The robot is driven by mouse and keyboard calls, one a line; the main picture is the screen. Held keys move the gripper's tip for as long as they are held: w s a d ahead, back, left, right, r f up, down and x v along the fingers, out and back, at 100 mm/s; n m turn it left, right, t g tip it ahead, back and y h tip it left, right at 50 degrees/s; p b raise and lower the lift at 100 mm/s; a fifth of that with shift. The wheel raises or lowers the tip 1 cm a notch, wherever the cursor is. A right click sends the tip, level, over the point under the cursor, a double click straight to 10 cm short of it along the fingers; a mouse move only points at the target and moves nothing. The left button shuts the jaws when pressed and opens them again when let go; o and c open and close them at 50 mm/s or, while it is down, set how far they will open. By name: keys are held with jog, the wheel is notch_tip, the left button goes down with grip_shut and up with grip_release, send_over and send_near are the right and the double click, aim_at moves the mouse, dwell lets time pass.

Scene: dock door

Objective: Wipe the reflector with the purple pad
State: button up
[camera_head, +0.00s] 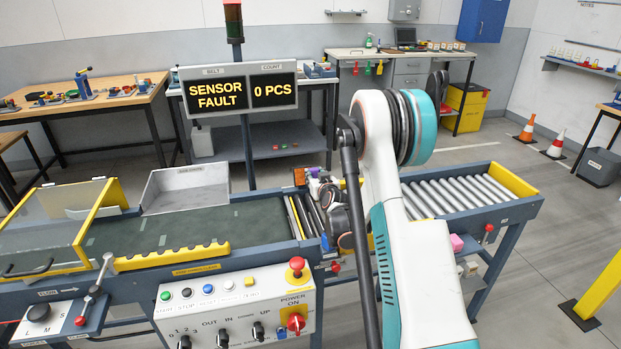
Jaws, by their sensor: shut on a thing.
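My gripper (326,190) is small and dark in the head view, low over the rollers at the right end of the green belt, partly hidden by my own arm. A small purple patch (314,172) shows right at its fingers and looks like the purple pad, held in the shut jaws. A small dark and orange unit (300,177) stands at the belt's edge just left of the gripper. I cannot make out the reflector for certain; it may be hidden by the gripper or arm.
The belt (190,229) is clear, with a grey bin (186,188) behind it and a clear guard (50,232) at left. A display (240,88) reads "SENSOR FAULT" and "0 PCS". A control panel (235,300) is in front. Rollers (460,195) lie right of my arm.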

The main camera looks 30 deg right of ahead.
jog(key=shift+w, duration=0.1)
jog(key=shift+w+a, duration=0.3)
jog(key=shift+a, duration=0.8)
jog(key=shift+w+a, duration=0.25)
jog(key=shift+a, duration=0.9)
jog(key=shift+w+a, duration=0.3)
jog(key=shift+a, duration=0.8)
jog(key=shift+s, duration=0.1)
jog(key=shift+r+v, duration=0.2)
jog(key=shift+v, duration=1.25)
jog(key=shift+r+v, duration=0.2)
jog(key=shift+v, duration=1.25)
jog(key=shift+v, duration=1.4)
jog(key=shift+r, duration=0.2)
